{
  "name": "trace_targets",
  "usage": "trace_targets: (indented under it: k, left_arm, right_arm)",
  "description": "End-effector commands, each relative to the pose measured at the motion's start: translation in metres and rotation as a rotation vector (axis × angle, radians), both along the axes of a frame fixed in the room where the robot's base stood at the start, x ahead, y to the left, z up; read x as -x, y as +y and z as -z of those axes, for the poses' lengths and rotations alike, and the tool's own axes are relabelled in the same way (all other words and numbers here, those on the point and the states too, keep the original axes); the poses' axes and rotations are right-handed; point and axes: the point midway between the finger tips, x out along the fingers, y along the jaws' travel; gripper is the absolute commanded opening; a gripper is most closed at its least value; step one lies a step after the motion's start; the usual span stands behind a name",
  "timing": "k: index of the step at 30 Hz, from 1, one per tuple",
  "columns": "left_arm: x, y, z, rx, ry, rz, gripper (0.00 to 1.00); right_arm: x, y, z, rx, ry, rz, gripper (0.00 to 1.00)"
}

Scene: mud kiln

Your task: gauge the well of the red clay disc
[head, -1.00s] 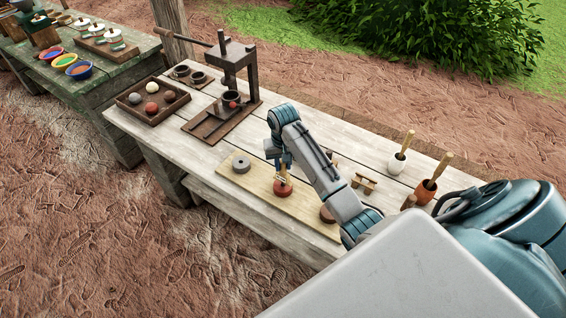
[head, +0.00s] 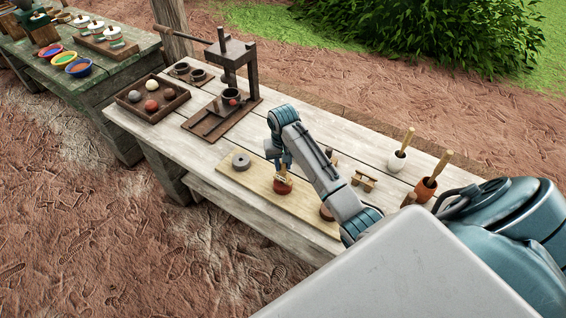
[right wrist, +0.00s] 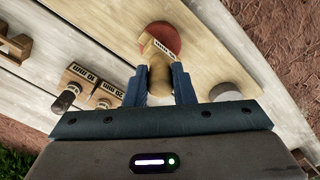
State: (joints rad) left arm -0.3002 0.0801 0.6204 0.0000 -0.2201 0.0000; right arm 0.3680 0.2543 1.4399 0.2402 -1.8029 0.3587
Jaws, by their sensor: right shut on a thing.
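The red clay disc (head: 283,187) lies on the pale board (head: 237,177) on the workbench. It also shows at the top of the right wrist view (right wrist: 160,36). My right gripper (head: 281,164) is directly above it, shut on the handle of a wooden gauge (right wrist: 159,76). The gauge's pale, marked end (head: 283,174) points down at the disc's middle. The gauge hides the well, so I cannot tell whether its tip is inside or just above. My left gripper is not in view.
A grey disc (head: 241,162) and a brown disc (head: 327,213) share the board. Wooden gauge blocks (head: 364,181) stand behind my right arm. A press (head: 230,60), a tray of clay balls (head: 152,98) and two tool pots (head: 397,161) are also on the bench.

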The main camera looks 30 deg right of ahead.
Motion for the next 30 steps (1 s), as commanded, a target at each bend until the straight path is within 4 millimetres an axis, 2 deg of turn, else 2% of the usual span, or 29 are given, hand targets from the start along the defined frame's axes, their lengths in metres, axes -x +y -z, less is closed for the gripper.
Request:
trace_targets:
  k: [29,30]
  left_arm:
    - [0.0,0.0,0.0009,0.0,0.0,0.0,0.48]
    - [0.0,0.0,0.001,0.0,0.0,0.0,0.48]
  right_arm:
    - [-0.0001,0.0001,0.0096,0.0,0.0,0.0,0.03]
    - [-0.0001,0.0001,0.0096,0.0,0.0,0.0,0.25]
